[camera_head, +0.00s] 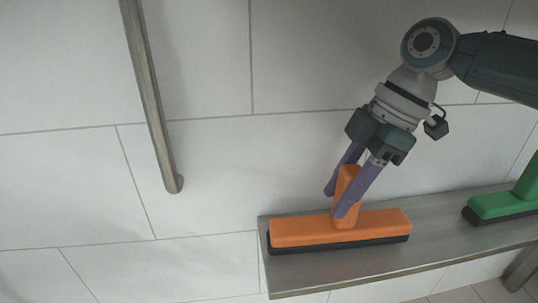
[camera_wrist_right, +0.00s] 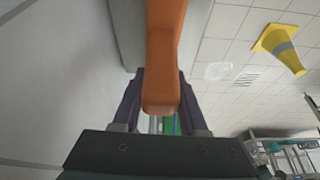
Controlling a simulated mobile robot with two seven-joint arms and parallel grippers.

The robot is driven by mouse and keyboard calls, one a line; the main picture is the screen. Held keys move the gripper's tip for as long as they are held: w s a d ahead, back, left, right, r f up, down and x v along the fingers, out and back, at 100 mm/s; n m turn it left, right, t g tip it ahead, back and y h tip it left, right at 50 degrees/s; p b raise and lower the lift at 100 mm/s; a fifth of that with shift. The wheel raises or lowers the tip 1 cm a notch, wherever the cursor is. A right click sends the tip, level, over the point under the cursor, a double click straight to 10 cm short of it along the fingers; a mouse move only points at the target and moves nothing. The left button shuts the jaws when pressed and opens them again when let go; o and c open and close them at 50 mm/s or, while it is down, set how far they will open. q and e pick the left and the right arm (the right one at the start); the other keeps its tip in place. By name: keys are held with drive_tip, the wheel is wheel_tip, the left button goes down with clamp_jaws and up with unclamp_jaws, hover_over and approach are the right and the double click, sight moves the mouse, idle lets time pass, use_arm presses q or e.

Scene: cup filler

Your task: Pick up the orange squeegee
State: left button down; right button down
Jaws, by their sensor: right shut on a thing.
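The orange squeegee (camera_head: 300,231) has a wide orange head with a dark rubber edge and a short upright orange handle. It rests on the left part of a metal shelf in the head view. My right gripper (camera_head: 340,203) comes from above, its two purple fingers shut on the handle, one on each side. In the right wrist view, the orange handle (camera_wrist_right: 163,70) stands between the fingers of my right gripper (camera_wrist_right: 156,100), its end close to the palm. My left gripper is not in view.
A green squeegee (camera_head: 502,205) sits on the right part of the same metal shelf (camera_head: 330,277). A metal bar (camera_head: 150,95) runs down the tiled wall at left. A yellow cone (camera_wrist_right: 279,48) shows in the right wrist view. The wall between bar and shelf is clear.

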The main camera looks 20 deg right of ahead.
sight(340, 232)
wheel_tip(340, 232, up, 3)
drive_tip(key=shift+w+f+p, duration=0.1)
drive_tip(key=shift+p, duration=0.6)
drive_tip(key=s+a+p, duration=0.4)
drive_tip(key=s+p, duration=0.3)
drive_tip(key=s, duration=1)
drive_tip(key=shift+s, duration=0.3)
drive_tip(key=shift+a, duration=0.1)
drive_tip(key=c, duration=1.1)
unclamp_jaws()
drive_tip(key=c, duration=0.4)
clamp_jaws()
